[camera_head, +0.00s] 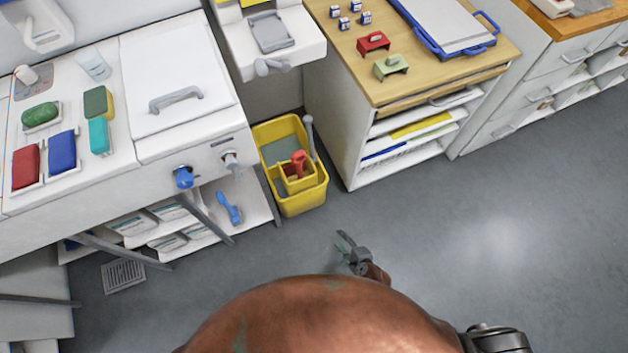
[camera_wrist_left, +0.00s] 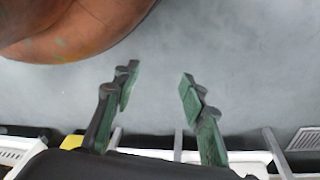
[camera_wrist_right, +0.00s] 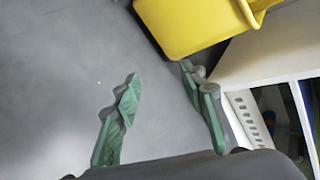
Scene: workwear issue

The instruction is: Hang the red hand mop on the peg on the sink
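A red-handled item (camera_head: 298,162), which looks like the red hand mop, stands in a yellow bucket (camera_head: 318,192); its lower part is hidden. A grey peg (camera_head: 232,160) sticks out of the front of the white counter unit (camera_head: 150,150). A blue knob-like piece (camera_head: 183,177) is left of it. A small white basin (camera_head: 300,42) also has a grey peg-like part (camera_head: 270,67); I cannot tell which is the sink. My left gripper (camera_wrist_left: 158,85) is open and empty, outside the head view.
A blue brush (camera_head: 228,207) lies on the shelf under the counter. A grey handle (camera_head: 309,135) stands up at the bucket's right side. A wooden-topped cabinet (camera_head: 350,75) stands right of the bucket. The grey floor (camera_head: 480,240) in front is clear.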

